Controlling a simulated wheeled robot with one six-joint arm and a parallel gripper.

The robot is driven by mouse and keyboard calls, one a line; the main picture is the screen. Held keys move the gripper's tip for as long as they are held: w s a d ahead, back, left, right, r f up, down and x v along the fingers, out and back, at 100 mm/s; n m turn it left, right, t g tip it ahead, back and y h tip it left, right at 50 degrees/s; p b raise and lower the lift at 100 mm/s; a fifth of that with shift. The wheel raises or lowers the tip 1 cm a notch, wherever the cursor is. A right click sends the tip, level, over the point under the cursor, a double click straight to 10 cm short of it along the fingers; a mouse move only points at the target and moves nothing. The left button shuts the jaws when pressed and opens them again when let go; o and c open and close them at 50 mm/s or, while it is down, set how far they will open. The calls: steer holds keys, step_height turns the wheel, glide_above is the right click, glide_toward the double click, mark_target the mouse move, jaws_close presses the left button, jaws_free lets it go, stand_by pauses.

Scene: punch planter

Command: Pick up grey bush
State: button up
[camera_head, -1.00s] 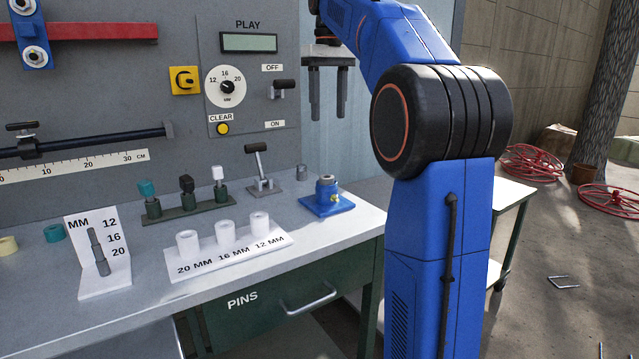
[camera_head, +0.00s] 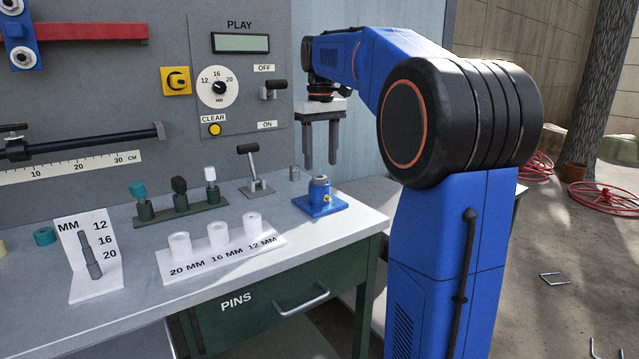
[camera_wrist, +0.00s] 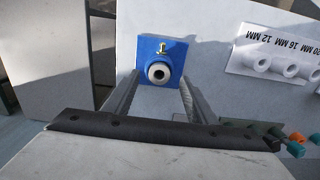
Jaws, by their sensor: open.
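My gripper (camera_head: 320,165) is open and empty, fingers pointing down, above the bench near the fixture.
A lever (camera_head: 256,171) and a rack (camera_head: 180,211) with teal, black and white-topped pieces stand to the left. A white tray (camera_head: 222,262) holds three white bushes. A teal ring (camera_head: 45,236) lies at far left. The control panel (camera_head: 238,70) rises behind.

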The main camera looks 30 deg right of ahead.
mark_target(320, 182)
steer(key=shift+f, duration=2.2)
steer(key=c, duration=1.2)
